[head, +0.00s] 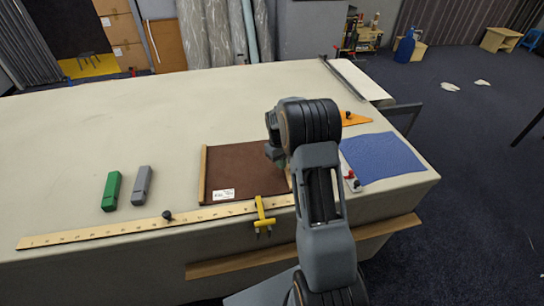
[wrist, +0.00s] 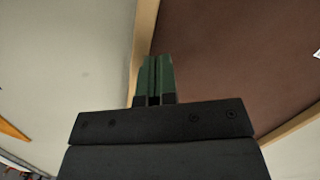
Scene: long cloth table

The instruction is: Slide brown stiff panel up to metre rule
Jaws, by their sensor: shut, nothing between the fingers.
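The brown stiff panel (head: 235,170) lies flat on the table, with pale wooden strips along its left and right edges and a white label near its front left corner. The metre rule (head: 110,231) runs along the front of the table. The panel's front edge lies close to the rule; I cannot tell whether they touch. My gripper (head: 281,164) is at the panel's right side, partly hidden by my arm. In the wrist view, my gripper (wrist: 157,60) is shut and empty, its green fingertips over the wooden strip (wrist: 145,35) and the edge of the brown panel (wrist: 230,60).
A yellow clamp (head: 263,216) sits at the table's front edge over the rule. A black knob (head: 167,215) stands at the rule. Green (head: 111,191) and grey (head: 142,186) blocks lie left. A blue sheet (head: 380,158) and orange piece (head: 354,119) lie right. The table behind the panel is clear.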

